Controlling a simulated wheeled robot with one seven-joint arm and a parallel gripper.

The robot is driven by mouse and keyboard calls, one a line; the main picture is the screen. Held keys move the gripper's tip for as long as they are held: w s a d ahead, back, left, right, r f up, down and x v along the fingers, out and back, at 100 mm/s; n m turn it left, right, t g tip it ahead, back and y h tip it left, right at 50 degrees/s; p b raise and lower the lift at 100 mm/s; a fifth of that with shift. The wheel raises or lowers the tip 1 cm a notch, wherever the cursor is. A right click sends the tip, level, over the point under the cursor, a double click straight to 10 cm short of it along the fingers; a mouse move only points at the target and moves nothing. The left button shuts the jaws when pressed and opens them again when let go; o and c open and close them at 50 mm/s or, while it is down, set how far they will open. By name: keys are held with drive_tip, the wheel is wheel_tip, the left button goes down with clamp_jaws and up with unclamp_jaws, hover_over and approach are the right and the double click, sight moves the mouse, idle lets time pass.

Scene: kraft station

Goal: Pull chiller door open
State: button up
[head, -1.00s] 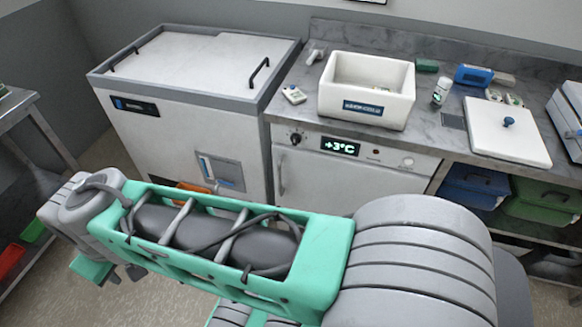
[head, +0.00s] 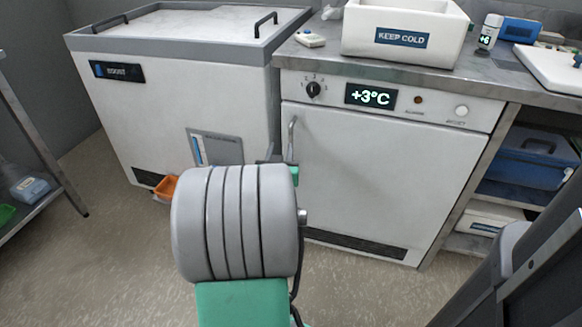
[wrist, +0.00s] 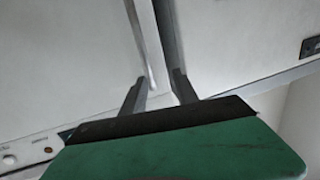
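The chiller door (head: 375,180) is a white panel under the counter, below a +3°C display, and looks shut. Its vertical metal handle (head: 291,140) is on the door's left edge; my arm hides the lower part. In the wrist view, my gripper (wrist: 160,77) is open, with two dark fingers apart. The pale handle bar (wrist: 150,42) runs down between them. A gap seems to remain beside the right finger, and I cannot see firm contact. In the head view, my arm hides most of the gripper.
A white chest unit (head: 170,115) stands close to the left of the chiller, with a narrow gap. An orange bin (head: 165,188) is on the floor by it. A KEEP COLD box (head: 405,50) sits on the counter. Floor in front of the door is clear.

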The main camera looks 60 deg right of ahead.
sight(291, 138)
drive_tip(key=shift+h, duration=0.4)
drive_tip(key=d, duration=0.2)
drive_tip(key=d+b, duration=0.1)
drive_tip(key=d, duration=0.5)
drive_tip(key=shift+w+d+f+b, duration=0.15)
drive_tip(key=shift+w+f+b, duration=0.15)
drive_tip(key=shift+w+b, duration=0.1)
drive_tip(key=shift+c, duration=0.4)
clamp_jaws()
